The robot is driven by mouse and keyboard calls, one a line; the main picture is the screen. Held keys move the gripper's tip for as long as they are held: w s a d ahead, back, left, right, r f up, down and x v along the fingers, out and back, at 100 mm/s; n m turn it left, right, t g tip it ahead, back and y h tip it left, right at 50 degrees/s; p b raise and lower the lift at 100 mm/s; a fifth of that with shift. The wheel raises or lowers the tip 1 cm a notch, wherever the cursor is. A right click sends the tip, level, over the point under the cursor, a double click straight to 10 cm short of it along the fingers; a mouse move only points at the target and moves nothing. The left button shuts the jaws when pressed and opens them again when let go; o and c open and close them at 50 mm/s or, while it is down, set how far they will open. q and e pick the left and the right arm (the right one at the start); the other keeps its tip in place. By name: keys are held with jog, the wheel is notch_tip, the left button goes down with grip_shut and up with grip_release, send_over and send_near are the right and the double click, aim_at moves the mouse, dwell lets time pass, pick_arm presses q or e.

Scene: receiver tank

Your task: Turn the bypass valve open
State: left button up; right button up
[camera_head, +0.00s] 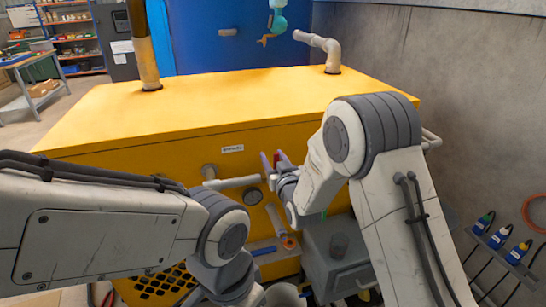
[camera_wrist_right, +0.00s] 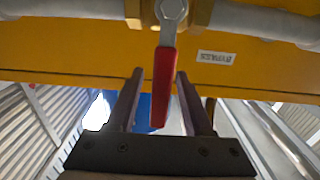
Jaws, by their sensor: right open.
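The bypass valve's red lever handle (camera_wrist_right: 162,90) hangs from a metal nut on a brass valve body (camera_wrist_right: 203,13) in the right wrist view. My right gripper (camera_wrist_right: 159,75) is open, with one dark finger on each side of the handle and small gaps between. In the head view the right gripper (camera_head: 272,162) is at the front of the yellow tank (camera_head: 200,105), and only a bit of the red handle (camera_head: 277,157) shows by its fingers. My left arm crosses the lower left; its gripper is not visible.
A white label (camera_head: 232,149) is on the tank front above a pale pipe (camera_head: 238,182). A grey box (camera_head: 335,250) stands below my right arm. A concrete wall (camera_head: 470,100) closes off the right side.

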grip_shut()
dwell(1.4)
